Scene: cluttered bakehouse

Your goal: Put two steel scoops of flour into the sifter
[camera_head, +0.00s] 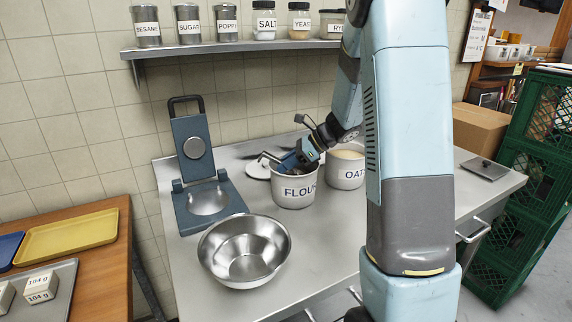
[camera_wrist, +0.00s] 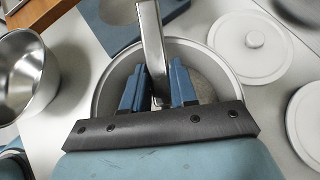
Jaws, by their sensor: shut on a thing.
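The white FLOUR canister (camera_head: 295,194) stands open on the steel bench; its rim shows in the wrist view (camera_wrist: 98,92). My gripper (camera_head: 296,156) reaches down into its mouth. In the wrist view my gripper's blue fingers (camera_wrist: 158,86) are shut on the steel scoop's handle (camera_wrist: 150,35), which sticks up past the rim. The scoop's bowl is hidden, so I cannot tell whether it holds flour. A wide steel bowl (camera_head: 245,252) stands in front and to the left; part of it shows in the wrist view (camera_wrist: 38,80). I cannot make out a sifter.
The OATS canister (camera_head: 346,169) stands close on the right, open. A blue hinged press (camera_head: 193,160) stands open behind the bowl. A round white lid (camera_wrist: 250,46) lies beside the canister. A shelf (camera_head: 240,45) with jars is above.

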